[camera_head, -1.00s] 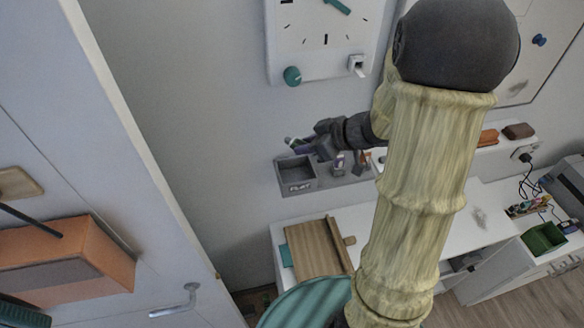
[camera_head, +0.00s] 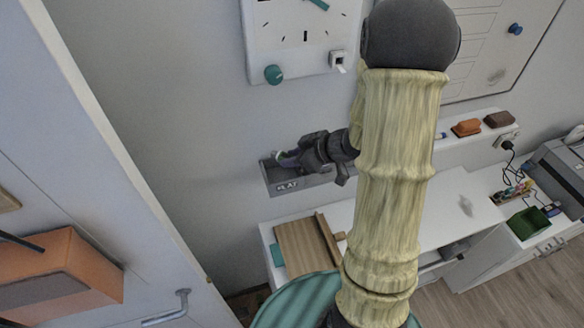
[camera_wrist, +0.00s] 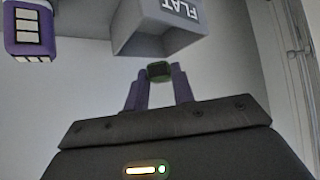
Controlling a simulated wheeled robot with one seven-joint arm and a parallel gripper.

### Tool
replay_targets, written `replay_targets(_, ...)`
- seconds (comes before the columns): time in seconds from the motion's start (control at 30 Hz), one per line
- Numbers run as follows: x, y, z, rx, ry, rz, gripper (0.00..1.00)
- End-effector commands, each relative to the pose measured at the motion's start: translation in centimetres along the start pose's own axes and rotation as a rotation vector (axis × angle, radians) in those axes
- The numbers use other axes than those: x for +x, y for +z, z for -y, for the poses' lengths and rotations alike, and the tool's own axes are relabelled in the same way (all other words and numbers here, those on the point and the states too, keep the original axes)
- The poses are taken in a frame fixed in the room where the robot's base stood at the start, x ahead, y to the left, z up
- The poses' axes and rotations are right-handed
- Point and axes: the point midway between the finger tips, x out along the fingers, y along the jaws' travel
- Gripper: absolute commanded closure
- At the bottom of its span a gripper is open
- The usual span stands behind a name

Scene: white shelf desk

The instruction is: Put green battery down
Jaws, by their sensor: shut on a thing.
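The green battery (camera_wrist: 159,70) is between the purple fingertips of my gripper (camera_wrist: 160,76) in the wrist view. Only its dark green-rimmed end shows. The grey box labelled FLAT (camera_wrist: 160,38) is beyond the fingertips in that view, and the battery looks apart from it. In the head view my gripper (camera_head: 287,158) is at the grey FLAT box (camera_head: 290,186) on the wall, and my wrist covers much of the box's opening. I cannot tell there whether the battery is above or inside the box.
A purple device with pale bars (camera_wrist: 28,30) is at the upper left of the wrist view. A white clock-like panel with a teal knob (camera_head: 273,74) is above the box. A white desk (camera_head: 440,205) with a wooden board (camera_head: 303,247) is below. Orange and brown blocks lie on the wall ledge.

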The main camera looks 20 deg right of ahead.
Motion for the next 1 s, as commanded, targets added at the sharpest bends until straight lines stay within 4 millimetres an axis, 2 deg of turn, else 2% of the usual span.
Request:
replay_targets(0.23, 0.5, 0.1, 0.3, -0.002, -0.007, 0.0, 1.0)
replay_targets(0.57, 2.6, 3.1, 0.1, 0.001, -0.003, 0.002, 1.0)
replay_targets(1.0, 3.0, 3.5, 0.1, -0.001, -0.002, 0.001, 1.0)
